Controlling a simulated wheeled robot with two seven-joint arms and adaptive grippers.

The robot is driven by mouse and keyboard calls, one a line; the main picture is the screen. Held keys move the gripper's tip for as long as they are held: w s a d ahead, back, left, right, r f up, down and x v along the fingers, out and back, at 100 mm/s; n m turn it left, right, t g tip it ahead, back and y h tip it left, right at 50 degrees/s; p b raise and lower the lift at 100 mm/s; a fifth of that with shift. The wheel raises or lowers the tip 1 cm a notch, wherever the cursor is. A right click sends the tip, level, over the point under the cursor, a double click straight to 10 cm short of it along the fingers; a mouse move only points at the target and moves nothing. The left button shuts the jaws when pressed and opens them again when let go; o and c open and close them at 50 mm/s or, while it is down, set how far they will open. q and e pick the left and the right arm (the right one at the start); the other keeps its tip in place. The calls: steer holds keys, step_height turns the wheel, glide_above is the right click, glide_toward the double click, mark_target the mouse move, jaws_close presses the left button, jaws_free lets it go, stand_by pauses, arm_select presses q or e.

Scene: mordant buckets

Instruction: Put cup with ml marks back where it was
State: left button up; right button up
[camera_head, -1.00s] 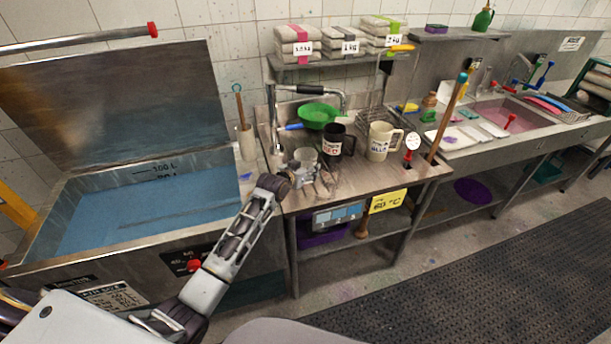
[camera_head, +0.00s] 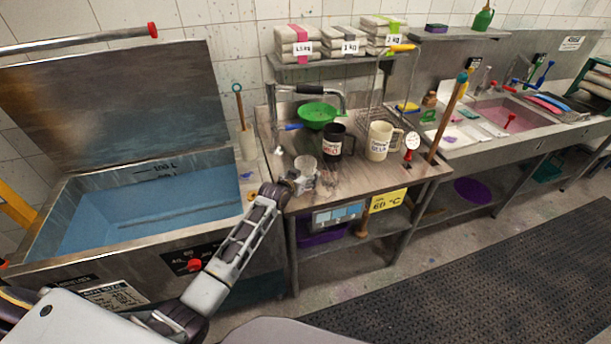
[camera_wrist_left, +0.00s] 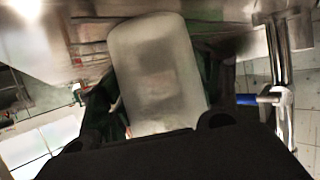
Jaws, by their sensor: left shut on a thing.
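The cup with ml marks (camera_head: 305,166) is a pale, see-through cup near the left end of the steel worktable. My left gripper (camera_head: 302,184) is shut on it. In the left wrist view the cup (camera_wrist_left: 158,72) fills the middle between the two dark fingers. Its marks are too blurred to read there. I cannot tell whether its base touches the tabletop. My right gripper is not in view.
A black mug (camera_head: 334,143) and a cream mug (camera_head: 379,142) stand to the right of the cup. A green bowl (camera_head: 318,114) sits behind. The open vat (camera_head: 150,205) with blue liquid is left. The worktable (camera_head: 375,178) has bare room at its front right.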

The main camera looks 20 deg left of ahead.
arm_select(q)
steer(key=shift+f, duration=0.1)
steer(key=o, duration=1.2)
steer(key=shift+s+r, duration=0.2)
steer(key=shift+r, duration=0.05)
steer(key=v, duration=1.1)
steer(key=shift+s+b, duration=0.25)
steer(key=shift+b, duration=0.1)
